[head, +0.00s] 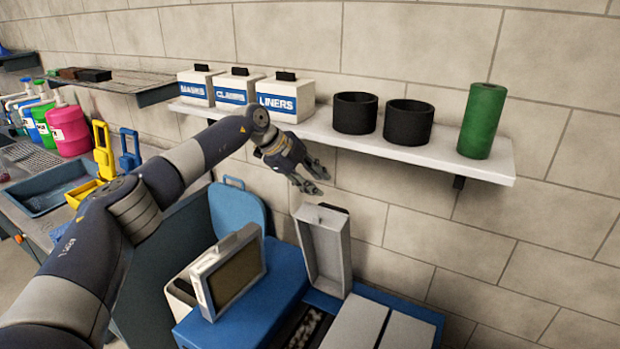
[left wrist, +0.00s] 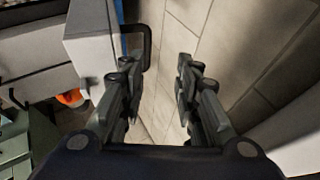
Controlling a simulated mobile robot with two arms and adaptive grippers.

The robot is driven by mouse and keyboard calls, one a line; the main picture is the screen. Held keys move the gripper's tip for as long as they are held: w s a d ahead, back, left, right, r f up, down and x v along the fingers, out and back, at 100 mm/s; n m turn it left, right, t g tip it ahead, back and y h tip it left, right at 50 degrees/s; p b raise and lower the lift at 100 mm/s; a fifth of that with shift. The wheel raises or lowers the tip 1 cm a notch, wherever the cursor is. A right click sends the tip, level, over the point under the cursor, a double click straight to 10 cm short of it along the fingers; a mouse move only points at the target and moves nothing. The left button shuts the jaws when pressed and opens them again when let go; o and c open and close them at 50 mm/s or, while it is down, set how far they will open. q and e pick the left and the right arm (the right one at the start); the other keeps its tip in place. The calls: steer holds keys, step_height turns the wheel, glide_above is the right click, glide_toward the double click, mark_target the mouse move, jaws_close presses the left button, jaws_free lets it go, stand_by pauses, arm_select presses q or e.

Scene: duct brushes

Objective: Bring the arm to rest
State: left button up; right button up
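My left arm comes in from the left in the head view, and its gripper (head: 312,179) hangs in the air in front of the wall, just below the white shelf (head: 390,148). In the left wrist view the fingers of my left gripper (left wrist: 157,82) stand apart with only wall behind the gap, so it is open and empty. My right gripper is not in view.
The shelf holds white boxes (head: 287,97), two black cups (head: 356,112) and a green cylinder (head: 482,121). Below are a blue case (head: 270,290) and a grey framed filter (head: 232,272).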

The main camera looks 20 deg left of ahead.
arm_select(q)
steer(key=shift+s+a+r, duration=0.2)
steer(key=shift+s+r, duration=0.05)
steer(key=shift+r, duration=0.25)
